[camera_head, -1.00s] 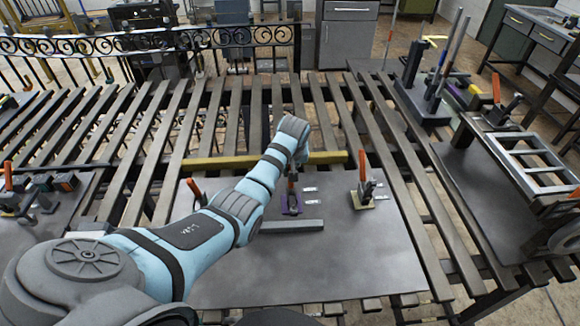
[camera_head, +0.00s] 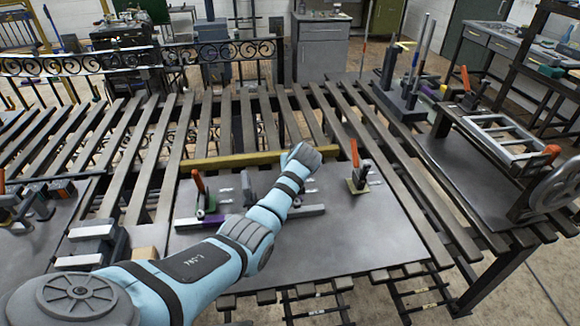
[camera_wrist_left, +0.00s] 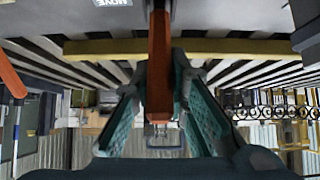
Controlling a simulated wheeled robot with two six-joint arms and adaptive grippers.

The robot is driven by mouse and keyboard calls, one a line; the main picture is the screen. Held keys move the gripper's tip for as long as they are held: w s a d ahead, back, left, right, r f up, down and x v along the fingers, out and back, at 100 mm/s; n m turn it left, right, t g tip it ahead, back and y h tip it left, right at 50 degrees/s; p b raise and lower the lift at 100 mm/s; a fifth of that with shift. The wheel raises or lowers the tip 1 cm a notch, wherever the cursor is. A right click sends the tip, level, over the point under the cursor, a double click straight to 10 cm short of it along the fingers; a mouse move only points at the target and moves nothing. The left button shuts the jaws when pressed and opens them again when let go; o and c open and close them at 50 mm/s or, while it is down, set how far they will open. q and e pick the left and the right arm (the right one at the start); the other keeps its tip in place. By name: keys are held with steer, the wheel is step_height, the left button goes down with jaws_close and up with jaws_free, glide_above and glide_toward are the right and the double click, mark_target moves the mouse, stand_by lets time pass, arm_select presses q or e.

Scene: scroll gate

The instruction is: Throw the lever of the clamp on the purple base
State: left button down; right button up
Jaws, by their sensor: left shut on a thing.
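In the left wrist view my left gripper (camera_wrist_left: 160,78) has its green fingers on both sides of an orange lever (camera_wrist_left: 159,45), shut on it. In the head view my forearm and wrist hide the gripper, the held lever and most of the middle clamp. Only a grey part (camera_head: 250,186) shows left of my arm, and I cannot see the purple base under it. A left clamp with an upright orange lever (camera_head: 198,181) stands beside it, with a purple patch (camera_head: 213,219) near its foot. My right gripper is not in view.
A yellow bar (camera_head: 230,160) runs behind the clamps, and a grey bar (camera_head: 310,211) lies in front. The grey plate (camera_head: 345,235) is clear at front right.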

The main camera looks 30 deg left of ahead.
arm_select(q)
steer(key=shift+d+r, duration=0.1)
steer(key=shift+d, duration=0.05)
steer(key=shift+t, duration=0.3)
steer(key=c, duration=1.6)
jaws_free()
steer(key=shift+o, duration=0.2)
steer(key=shift+a, duration=0.2)
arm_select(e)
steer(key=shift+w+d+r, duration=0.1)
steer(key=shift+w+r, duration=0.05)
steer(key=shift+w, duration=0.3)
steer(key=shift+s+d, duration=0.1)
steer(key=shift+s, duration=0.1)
arm_select(q)
steer(key=v, duration=1.2)
steer(key=shift+d, duration=0.25)
steer(key=shift+w+f, duration=0.15)
steer(key=shift+f, duration=0.1)
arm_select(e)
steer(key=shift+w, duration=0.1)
